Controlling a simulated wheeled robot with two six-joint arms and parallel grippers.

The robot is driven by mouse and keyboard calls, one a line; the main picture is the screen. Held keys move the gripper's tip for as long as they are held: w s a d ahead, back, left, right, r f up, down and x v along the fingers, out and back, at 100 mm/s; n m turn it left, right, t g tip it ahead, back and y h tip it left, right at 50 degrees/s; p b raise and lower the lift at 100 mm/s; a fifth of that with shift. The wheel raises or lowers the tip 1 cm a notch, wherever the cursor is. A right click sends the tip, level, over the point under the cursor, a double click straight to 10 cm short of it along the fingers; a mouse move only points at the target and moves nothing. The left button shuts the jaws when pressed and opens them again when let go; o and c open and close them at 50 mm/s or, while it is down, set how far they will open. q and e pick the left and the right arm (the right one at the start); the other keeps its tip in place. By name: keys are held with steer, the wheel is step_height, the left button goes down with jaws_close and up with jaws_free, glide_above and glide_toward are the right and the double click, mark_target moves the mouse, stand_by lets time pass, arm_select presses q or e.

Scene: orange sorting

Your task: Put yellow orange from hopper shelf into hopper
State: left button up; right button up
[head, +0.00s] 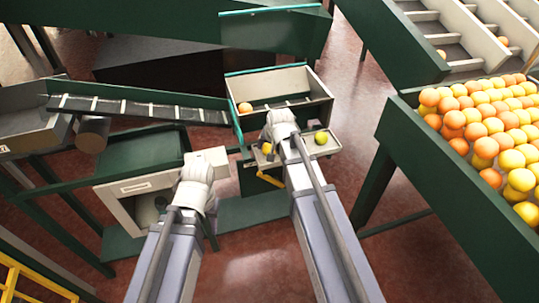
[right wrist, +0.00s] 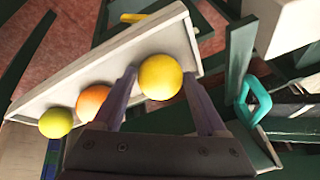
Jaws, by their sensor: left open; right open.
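The hopper shelf (head: 300,158) is a small pale tray in front of the hopper (head: 292,80), an open box with pale walls. In the right wrist view the shelf (right wrist: 118,62) holds a yellow orange (right wrist: 160,77), a deeper orange one (right wrist: 92,102) and a yellow-green one (right wrist: 56,122) in a row. My right gripper (head: 273,139) is over the shelf, open, with its fingers on either side of the yellow orange; contact is unclear. In the head view the yellow orange (head: 267,148) is partly hidden by that gripper. My left gripper (head: 197,168) is open and empty, left of the shelf.
One orange fruit (head: 245,107) lies inside the hopper. A sloped conveyor (head: 140,108) runs left from the hopper. A large green-sided bin (head: 420,150) full of oranges stands at the right. A yellow handle (head: 270,179) hangs below the shelf.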

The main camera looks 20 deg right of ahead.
mark_target(270, 146)
steer(key=shift+f, duration=0.1)
jaws_close()
stand_by(0.6)
step_height(270, 146, up, 10)
steer(key=p, duration=1)
